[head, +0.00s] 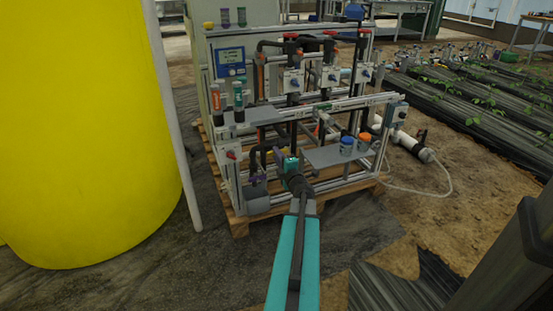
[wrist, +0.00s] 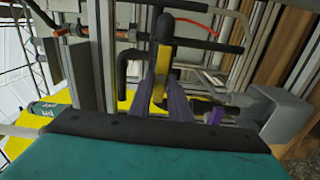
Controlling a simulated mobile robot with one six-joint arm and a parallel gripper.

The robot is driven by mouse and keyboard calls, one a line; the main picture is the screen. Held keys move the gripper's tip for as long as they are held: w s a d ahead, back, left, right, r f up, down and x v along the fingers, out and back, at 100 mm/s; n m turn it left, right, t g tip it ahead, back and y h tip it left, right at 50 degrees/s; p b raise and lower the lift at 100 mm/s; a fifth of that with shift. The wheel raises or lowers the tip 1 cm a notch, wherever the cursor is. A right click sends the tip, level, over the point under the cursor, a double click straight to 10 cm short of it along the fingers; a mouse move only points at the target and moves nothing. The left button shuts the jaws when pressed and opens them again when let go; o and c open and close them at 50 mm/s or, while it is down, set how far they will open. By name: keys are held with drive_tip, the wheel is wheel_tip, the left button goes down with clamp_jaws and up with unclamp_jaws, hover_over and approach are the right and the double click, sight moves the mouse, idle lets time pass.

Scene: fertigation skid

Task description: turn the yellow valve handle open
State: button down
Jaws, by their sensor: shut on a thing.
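The yellow valve handle (wrist: 162,62) shows in the wrist view as a narrow yellow bar below a dark rounded end, upright in the picture. My gripper (wrist: 163,78) has its purple fingers on either side of this bar and is shut on it. Part of the handle is hidden between the fingers. In the head view my gripper (head: 283,158) is at the low front of the skid, at the end of my teal arm. I cannot make out the handle there. How far it is turned is not clear.
The pipe skid (head: 300,110) stands on a wooden pallet (head: 240,222). A grey shelf (head: 325,158) with a blue-capped jar (head: 346,146) and an orange-capped jar (head: 364,141) is right of my gripper. A big yellow tank (head: 85,130) stands left. A grey box (wrist: 285,115) is close right in the wrist view.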

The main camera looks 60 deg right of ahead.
drive_tip(key=shift+w+a+r+n, duration=0.1)
drive_tip(key=shift+w+n, duration=0.1)
drive_tip(key=shift+n, duration=0.1)
drive_tip(key=c, duration=1.7)
unclamp_jaws()
drive_tip(key=shift+s, duration=0.1)
drive_tip(key=shift+s, duration=0.15)
drive_tip(key=p+v, duration=0.9)
drive_tip(key=v, duration=0.4)
drive_tip(key=shift+a, duration=0.15)
drive_tip(key=shift+s+a, duration=0.1)
drive_tip(key=shift+s, duration=0.05)
